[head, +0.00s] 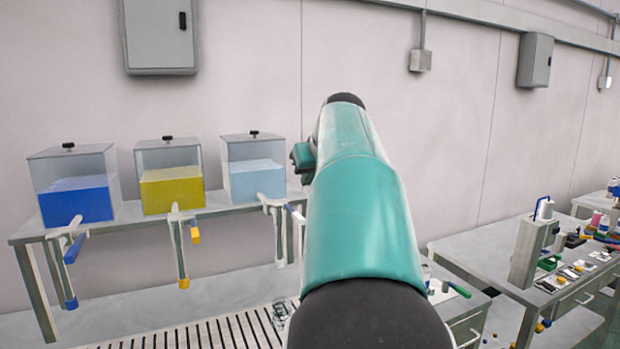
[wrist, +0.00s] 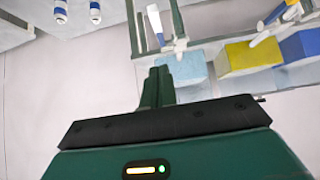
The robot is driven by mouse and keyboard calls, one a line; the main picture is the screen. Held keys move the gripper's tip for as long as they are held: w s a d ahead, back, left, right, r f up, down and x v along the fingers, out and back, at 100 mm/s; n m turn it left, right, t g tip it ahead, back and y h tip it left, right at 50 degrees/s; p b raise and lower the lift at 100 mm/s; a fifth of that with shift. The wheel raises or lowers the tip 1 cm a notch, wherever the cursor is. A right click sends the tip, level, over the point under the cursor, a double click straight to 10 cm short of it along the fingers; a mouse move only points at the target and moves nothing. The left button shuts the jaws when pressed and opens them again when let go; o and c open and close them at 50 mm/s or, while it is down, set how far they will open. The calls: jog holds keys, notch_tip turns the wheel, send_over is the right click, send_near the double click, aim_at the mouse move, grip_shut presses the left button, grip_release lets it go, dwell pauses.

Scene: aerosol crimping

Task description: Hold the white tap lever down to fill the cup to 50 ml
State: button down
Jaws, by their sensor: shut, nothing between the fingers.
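The tank with pale blue liquid (head: 257,178) stands at the right end of the shelf. Its tap (head: 268,201) has a white lever (head: 297,214) pointing right, partly close to my arm's outline. The same tank (wrist: 182,72) and tap (wrist: 180,46) show in the wrist view, tilted, just beyond my fingertips. My gripper (wrist: 158,72) is shut and empty, with its fingers near the tank's edge in that picture; I see no clear contact with the lever. A clear object on the slatted grate (head: 281,312) may be the cup; its level is unreadable.
A blue-liquid tank (head: 77,200) and a yellow-liquid tank (head: 171,189) stand to the left, each with its own tap and downward tube. A workbench (head: 480,235) with tools and a white device is at the right. My arm hides the middle.

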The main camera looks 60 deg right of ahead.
send_over(297, 214)
jog(key=s, duration=0.2)
jog(key=f, duration=0.3)
jog(key=a+f, duration=0.1)
jog(key=f, duration=0.1)
notch_tip(297, 214, down, 2)
jog(key=shift+s+f, duration=0.15)
jog(key=shift+f, duration=0.65)
jog(key=shift+f, duration=0.1)
